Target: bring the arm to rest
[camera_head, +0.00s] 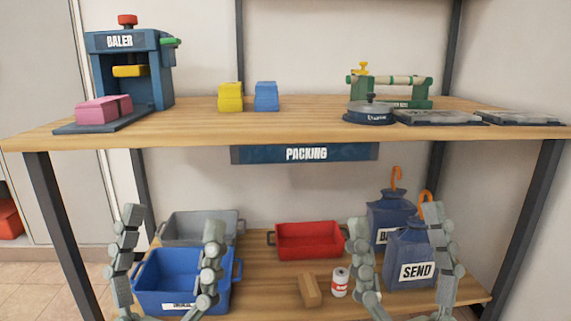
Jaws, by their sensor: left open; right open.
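My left gripper (172,224) is open, its two grey jointed fingers pointing up in the lower left of the head view. It shows in front of a blue crate (175,270) and hides parts of it; I see nothing held. My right gripper (394,220) is open too, fingers up, in the lower right. Its fingers overlap the view of two dark blue bags, the nearer one marked SEND (412,262). Nothing is clearly gripped by it. My arms behind the fingers are mostly below the picture edge.
The upper shelf (300,125) holds a blue baler (130,70), pink blocks (103,109), a yellow block (230,97), a blue block (266,97) and a green-framed device (392,88). Below stand a grey crate (200,227), a red crate (308,240), a wooden block (310,291) and a can (340,282).

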